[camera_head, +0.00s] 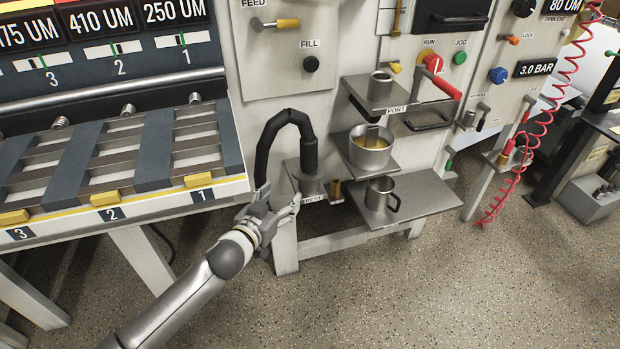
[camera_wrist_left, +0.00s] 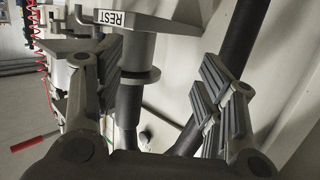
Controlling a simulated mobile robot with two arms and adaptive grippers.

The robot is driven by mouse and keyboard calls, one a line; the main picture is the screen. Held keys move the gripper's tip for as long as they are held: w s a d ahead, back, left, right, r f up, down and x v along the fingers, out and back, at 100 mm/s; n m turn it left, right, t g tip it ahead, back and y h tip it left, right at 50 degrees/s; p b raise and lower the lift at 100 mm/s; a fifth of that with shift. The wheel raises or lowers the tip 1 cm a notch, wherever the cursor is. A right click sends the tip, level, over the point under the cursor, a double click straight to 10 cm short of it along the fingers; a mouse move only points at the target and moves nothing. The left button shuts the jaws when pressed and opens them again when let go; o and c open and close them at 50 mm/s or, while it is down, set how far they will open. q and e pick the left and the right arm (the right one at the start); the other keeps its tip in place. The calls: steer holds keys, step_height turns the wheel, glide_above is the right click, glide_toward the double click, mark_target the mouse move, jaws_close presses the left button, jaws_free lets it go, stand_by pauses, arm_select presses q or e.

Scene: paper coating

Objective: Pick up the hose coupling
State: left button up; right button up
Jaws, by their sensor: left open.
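The hose coupling is a grey cylinder with a wide flange in the left wrist view (camera_wrist_left: 136,52), with the black hose (camera_wrist_left: 127,112) joined to it. In the head view the coupling (camera_head: 311,184) stands upright on the small shelf labelled REST, under the end of the looped black hose (camera_head: 288,118). My left gripper (camera_head: 279,199) is open, to the left of and in front of the coupling. In the left wrist view the coupling lies between the spread fingers, nearer the left one; contact cannot be told. My right gripper is not in view.
A brass fitting (camera_head: 335,190) is close to the coupling's right. Shelves beyond hold a cup of amber liquid (camera_head: 370,152) and a handled mug (camera_head: 380,193). The slotted rack (camera_head: 110,160) is at left. The floor in front is clear.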

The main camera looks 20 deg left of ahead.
arm_select(q)
steer(key=t+h+b, duration=0.2)
glide_toward(305, 155)
steer(key=w, duration=0.1)
steer(key=x, duration=0.6)
steer(key=shift+d, duration=0.25)
steer(key=shift+a+b+x, duration=0.2)
steer(key=shift+b+x, duration=0.4)
steer(key=shift+x, duration=1.95)
steer(key=shift+f, duration=0.1)
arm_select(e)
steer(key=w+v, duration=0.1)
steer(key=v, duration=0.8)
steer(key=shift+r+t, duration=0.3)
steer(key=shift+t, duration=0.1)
arm_select(q)
steer(key=shift+c, duration=0.5)
jaws_close()
